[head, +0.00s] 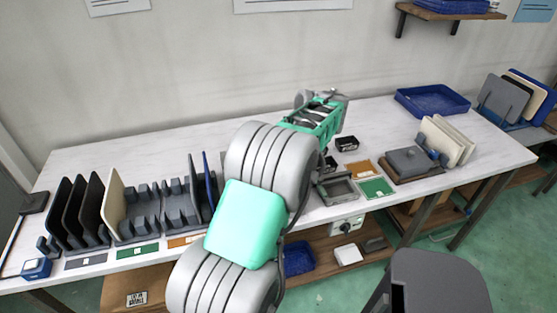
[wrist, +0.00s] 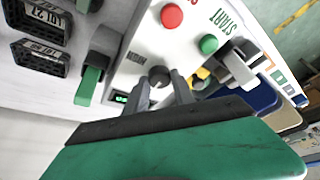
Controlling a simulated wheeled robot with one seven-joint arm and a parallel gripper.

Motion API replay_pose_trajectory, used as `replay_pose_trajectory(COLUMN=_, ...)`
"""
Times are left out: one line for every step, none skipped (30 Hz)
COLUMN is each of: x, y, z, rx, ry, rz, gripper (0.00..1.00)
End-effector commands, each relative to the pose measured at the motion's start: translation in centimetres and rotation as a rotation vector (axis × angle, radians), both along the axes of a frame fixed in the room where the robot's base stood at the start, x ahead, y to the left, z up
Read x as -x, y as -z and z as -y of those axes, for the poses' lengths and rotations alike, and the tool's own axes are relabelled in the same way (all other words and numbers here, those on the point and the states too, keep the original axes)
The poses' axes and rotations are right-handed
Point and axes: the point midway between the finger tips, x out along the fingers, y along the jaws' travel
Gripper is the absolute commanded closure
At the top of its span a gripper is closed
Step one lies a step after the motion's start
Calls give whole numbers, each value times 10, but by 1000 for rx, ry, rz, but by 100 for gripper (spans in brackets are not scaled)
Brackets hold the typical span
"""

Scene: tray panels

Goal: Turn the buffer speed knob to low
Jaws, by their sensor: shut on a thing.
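The dark round knob (wrist: 158,76) sits on a white control panel (wrist: 135,55) in the wrist view. My gripper (wrist: 161,88) has its two grey fingers on either side of the knob and is shut on it. The fingers cover part of the knob, so I cannot tell its setting. A printed label beside it is too small to read surely. A small green-lit display (wrist: 121,98) is left of the fingers. In the head view my arm crosses the bench, and I cannot make out the fingertips.
A red button (wrist: 172,16) and a green button (wrist: 208,44) marked START are close by on the panel. Dark labelled boxes (wrist: 40,55) and a grey bracket (wrist: 238,65) flank it. On the bench stand a panel rack (head: 150,210) and a blue tray (head: 432,100).

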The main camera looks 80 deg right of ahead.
Motion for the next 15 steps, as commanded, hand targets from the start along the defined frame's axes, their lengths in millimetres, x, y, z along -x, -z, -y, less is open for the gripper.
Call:
replay_pose_trajectory(x=0, y=0, z=0, rx=-1, ry=-6, rz=0, gripper=100)
replay_pose_trajectory(x=0, y=0, z=0, rx=-1, ry=-8, rz=0, gripper=100)
replay_pose_trajectory(x=0, y=0, z=0, rx=-1, ry=-9, rz=0, gripper=100)
replay_pose_trajectory(x=0, y=0, z=0, rx=0, ry=-10, rz=0, gripper=100)
replay_pose_trajectory(x=0, y=0, z=0, rx=0, ry=-11, rz=0, gripper=100)
replay_pose_trajectory(x=0, y=0, z=0, rx=0, ry=-11, rz=0, gripper=100)
replay_pose_trajectory(x=0, y=0, z=0, rx=0, ry=-11, rz=0, gripper=100)
replay_pose_trajectory(x=0, y=0, z=0, rx=0, ry=-11, rz=0, gripper=100)
replay_pose_trajectory(x=0, y=0, z=0, rx=0, ry=-11, rz=0, gripper=100)
replay_pose_trajectory(x=0, y=0, z=0, rx=0, ry=-11, rz=0, gripper=100)
replay_pose_trajectory(x=0, y=0, z=0, rx=0, ry=-10, rz=0, gripper=100)
replay_pose_trajectory(x=0, y=0, z=0, rx=0, ry=-10, rz=0, gripper=100)
replay_pose_trajectory(x=0, y=0, z=0, rx=0, ry=-10, rz=0, gripper=69)
replay_pose_trajectory(x=0, y=0, z=0, rx=0, ry=-10, rz=0, gripper=66)
replay_pose_trajectory(x=0, y=0, z=0, rx=0, ry=-10, rz=0, gripper=63)
